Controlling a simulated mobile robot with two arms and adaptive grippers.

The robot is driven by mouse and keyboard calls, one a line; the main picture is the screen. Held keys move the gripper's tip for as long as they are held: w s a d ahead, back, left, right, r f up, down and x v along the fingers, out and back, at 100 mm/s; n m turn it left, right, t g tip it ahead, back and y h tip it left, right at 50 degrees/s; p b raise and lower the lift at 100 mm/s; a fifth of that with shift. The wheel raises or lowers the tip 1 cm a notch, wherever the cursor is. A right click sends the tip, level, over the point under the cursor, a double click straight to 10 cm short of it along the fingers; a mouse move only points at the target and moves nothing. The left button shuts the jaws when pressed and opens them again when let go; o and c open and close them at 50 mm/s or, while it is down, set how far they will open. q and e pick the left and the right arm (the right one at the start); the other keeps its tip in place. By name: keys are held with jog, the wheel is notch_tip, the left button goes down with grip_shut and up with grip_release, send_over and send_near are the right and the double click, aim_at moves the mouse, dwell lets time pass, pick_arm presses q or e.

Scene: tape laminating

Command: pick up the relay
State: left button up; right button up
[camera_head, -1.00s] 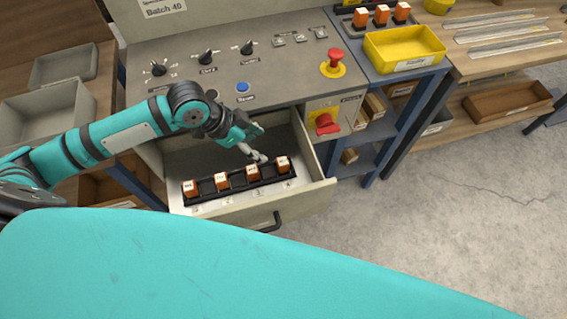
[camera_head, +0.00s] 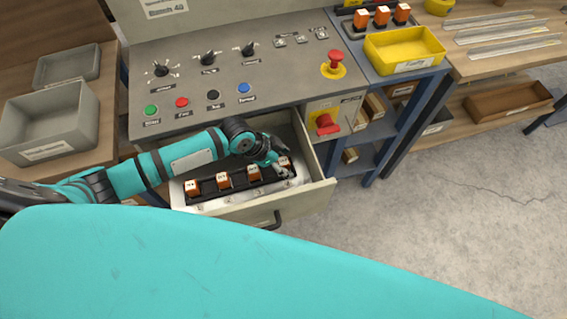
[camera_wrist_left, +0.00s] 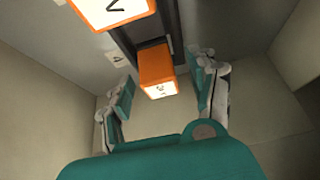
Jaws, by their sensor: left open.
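Several orange relays with white labelled tops stand in a row in a black rail (camera_head: 237,187) inside the open drawer. The rightmost relay (camera_head: 285,163) is partly hidden by my left gripper (camera_head: 283,172), which is down in the drawer beside it. In the left wrist view, one relay (camera_wrist_left: 157,72) shows between the spread fingers of my left gripper (camera_wrist_left: 165,100). The fingers are open and stand apart from its sides. Another relay (camera_wrist_left: 110,10) is at the top of that view. My right gripper is not in view.
The drawer front (camera_head: 290,207) and side walls surround the rail. The control panel (camera_head: 215,75) with knobs and buttons overhangs behind. A yellow bin (camera_head: 405,50) and more relays (camera_head: 381,16) are at the upper right. A grey bin (camera_head: 50,125) stands at left.

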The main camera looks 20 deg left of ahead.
pick_arm(q)
grip_shut()
dwell(0.4)
